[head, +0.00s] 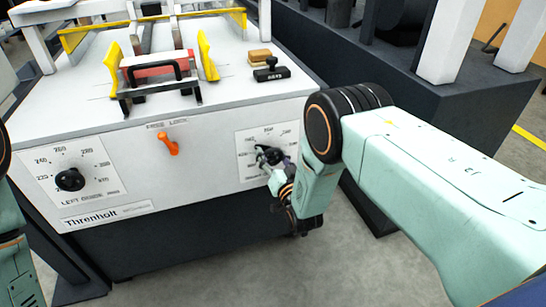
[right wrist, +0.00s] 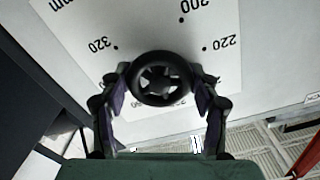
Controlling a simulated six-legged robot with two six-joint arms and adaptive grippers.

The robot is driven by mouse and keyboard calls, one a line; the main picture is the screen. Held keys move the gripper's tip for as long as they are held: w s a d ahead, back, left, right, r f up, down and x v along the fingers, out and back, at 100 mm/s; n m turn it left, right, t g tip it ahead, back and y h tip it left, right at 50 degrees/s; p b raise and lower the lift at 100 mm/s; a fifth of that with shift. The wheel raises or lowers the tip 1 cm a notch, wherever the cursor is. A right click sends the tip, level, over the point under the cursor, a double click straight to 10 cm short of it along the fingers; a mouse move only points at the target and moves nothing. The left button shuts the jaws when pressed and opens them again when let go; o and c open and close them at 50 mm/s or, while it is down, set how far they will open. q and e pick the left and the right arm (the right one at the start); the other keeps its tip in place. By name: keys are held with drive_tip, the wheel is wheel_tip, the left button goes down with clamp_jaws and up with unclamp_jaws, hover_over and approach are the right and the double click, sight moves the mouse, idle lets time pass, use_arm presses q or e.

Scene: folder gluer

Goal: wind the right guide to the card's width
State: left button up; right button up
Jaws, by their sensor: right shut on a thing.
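The right guide's knob (right wrist: 161,79) is a round black handwheel on a white dial plate with numbers on the machine's front. My right gripper (right wrist: 160,92) has its two fingers on either side of the knob, shut on its rim. In the head view my right gripper (head: 272,160) reaches the dial from the right and hides part of it. The yellow guides (head: 207,56) stand on the white top, with a card stack (head: 152,72) between them under a black handle. The dial's pointer reading is hidden.
The left guide knob (head: 69,179) sits on its own dial at the left. An orange lever (head: 167,143) marked as a lock sits between the dials. A black stamp (head: 271,70) and a tan block (head: 259,57) lie on the top. Grey floor is clear below.

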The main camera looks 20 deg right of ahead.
drive_tip(key=n, duration=0.7)
drive_tip(key=shift+f, duration=0.15)
drive_tip(key=n, duration=0.4)
drive_tip(key=shift+s, duration=0.1)
drive_tip(key=shift+n, duration=1.9)
drive_tip(key=o, duration=0.8)
drive_tip(key=shift+c, duration=0.2)
drive_tip(key=o, duration=0.4)
